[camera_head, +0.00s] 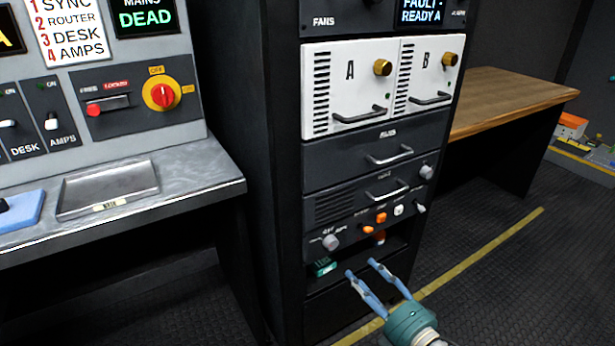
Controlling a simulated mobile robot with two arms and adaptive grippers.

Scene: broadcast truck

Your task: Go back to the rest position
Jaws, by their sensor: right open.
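My right gripper (362,269) is in the lower middle, in front of the low open bay of the black equipment rack (284,180). Its two blue fingers are apart with nothing between them. The fingertips point toward the rack, and I cannot tell how near they are to it. A small green item (323,267) and an orange-red item (379,237) show in the low bay, to the left of and above the fingertips. My left gripper is not in view.
A control desk (120,203) with a metal tray (108,190), a blue pad (22,210) and a red rotary switch (160,95) stands at the left. A wooden table (505,100) stands behind the rack at the right. The dark floor (490,290) with a yellow line is clear at lower right.

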